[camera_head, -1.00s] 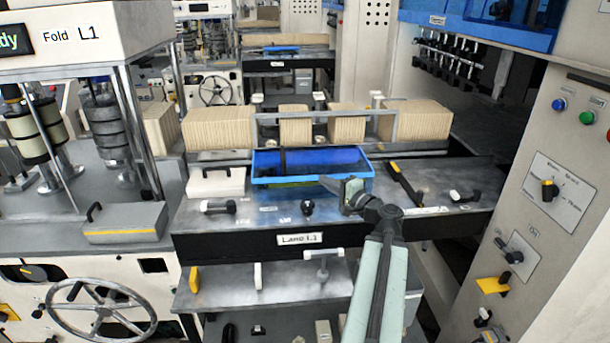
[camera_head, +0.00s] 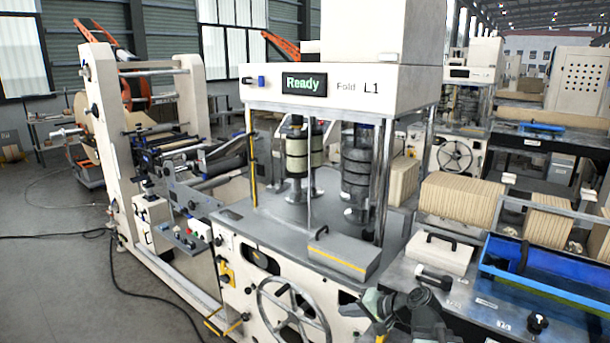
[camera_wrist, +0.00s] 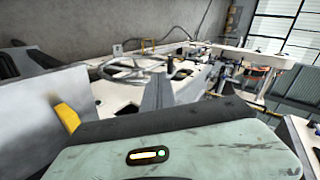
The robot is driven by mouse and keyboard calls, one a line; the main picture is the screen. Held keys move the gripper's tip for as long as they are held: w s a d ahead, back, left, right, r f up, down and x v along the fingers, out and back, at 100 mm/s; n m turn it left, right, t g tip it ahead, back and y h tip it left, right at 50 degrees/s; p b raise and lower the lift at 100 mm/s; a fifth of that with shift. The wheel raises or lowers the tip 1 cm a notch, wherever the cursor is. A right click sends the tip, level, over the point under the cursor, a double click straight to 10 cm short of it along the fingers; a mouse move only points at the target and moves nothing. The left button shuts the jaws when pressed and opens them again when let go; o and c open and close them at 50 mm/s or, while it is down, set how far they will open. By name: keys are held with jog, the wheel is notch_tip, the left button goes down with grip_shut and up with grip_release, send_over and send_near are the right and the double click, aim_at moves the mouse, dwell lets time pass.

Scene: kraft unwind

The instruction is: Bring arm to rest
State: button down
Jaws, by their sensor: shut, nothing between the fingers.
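My gripper (camera_head: 376,303) shows low in the head view, right of centre, in front of the folding machine's lower panel. It is shut and empty. The grey-green wrist behind it runs off the bottom edge, so most of my arm is out of view. In the wrist view my gripper's grey fingers (camera_wrist: 158,93) stand up at the middle beyond the pale green housing, and nothing is held. The fingertips look clear of the machine, but the exact gap cannot be told.
The folding machine (camera_head: 375,90) with a "Ready" display stands close ahead, with a handwheel (camera_head: 290,310) low on its front. A blue tray (camera_head: 545,272) and cardboard stacks (camera_head: 460,200) are on the right. An unwind stand (camera_head: 100,110) is at left. Open floor with a cable (camera_head: 135,285) lies at lower left.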

jog(key=s+a+f+n+g+h, duration=0.3)
jog(key=s+a+f+n+g, duration=0.1)
jog(key=s+a+f, duration=0.25)
jog(key=s+d+f+g+h, duration=0.3)
jog(key=s+d+h, duration=0.2)
jog(key=d, duration=0.5)
jog(key=shift+d+f+n+h, duration=0.15)
jog(key=shift+f+n+h, duration=0.15)
jog(key=shift+f, duration=0.05)
